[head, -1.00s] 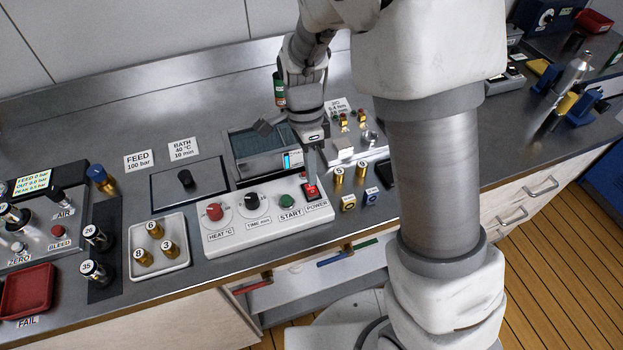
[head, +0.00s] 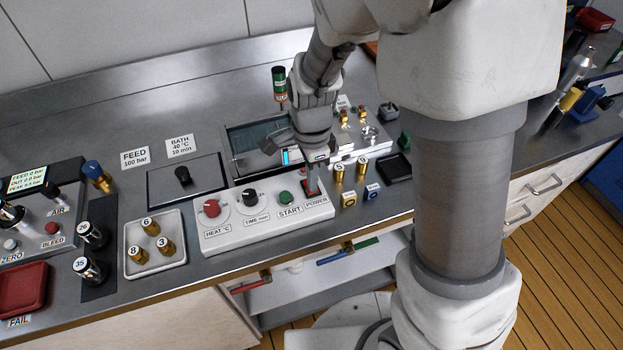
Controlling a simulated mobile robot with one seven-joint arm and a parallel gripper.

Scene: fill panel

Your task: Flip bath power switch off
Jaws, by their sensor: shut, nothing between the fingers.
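The white bath control panel (head: 232,231) sits at the bench's front edge. It carries a red HEAT knob (head: 211,208), a black TIME knob (head: 249,196), a green START button (head: 285,197) and the red POWER switch (head: 306,188) at its right end. My gripper (head: 312,191) is shut and points down at the POWER switch. The bath tank (head: 240,139) lies behind the panel, partly hidden by my gripper.
Brass cylinders numbered 5 and 9 stand right of the panel, close to my gripper. A white tray (head: 131,262) with several brass cylinders stands left of it. The back of the bench is mostly clear.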

